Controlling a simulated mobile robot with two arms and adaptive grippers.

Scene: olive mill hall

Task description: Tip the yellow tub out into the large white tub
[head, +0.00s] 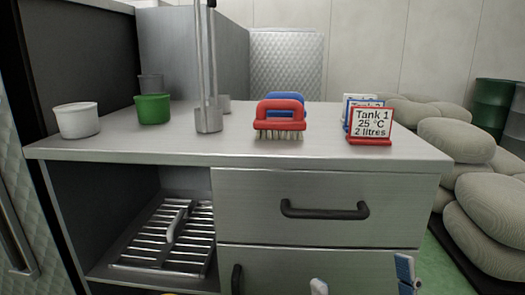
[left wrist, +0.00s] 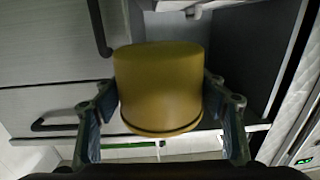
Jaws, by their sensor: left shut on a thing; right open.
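The yellow tub (left wrist: 160,80) is between the fingers of my left gripper (left wrist: 162,92), which is shut on it, in the left wrist view. Only a sliver of yellow (head: 167,293) shows at the bottom edge of the head view. The tub's inside is hidden, so I cannot see its contents. A white tub (head: 77,121) stands upright at the left end of the steel worktop in the head view; no other white tub shows clearly to compare its size. My right gripper (head: 362,279) is open and empty at the bottom edge, before the drawers, only its fingertips showing.
A green tub (head: 152,109), a metal dipper (head: 209,121) with tall handles, a red brush (head: 280,113), a blue brush (head: 286,97) and a Tank 1 sign (head: 371,122) stand on the worktop (head: 215,149). The front strip is clear. Sacks (head: 462,145) lie to the right.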

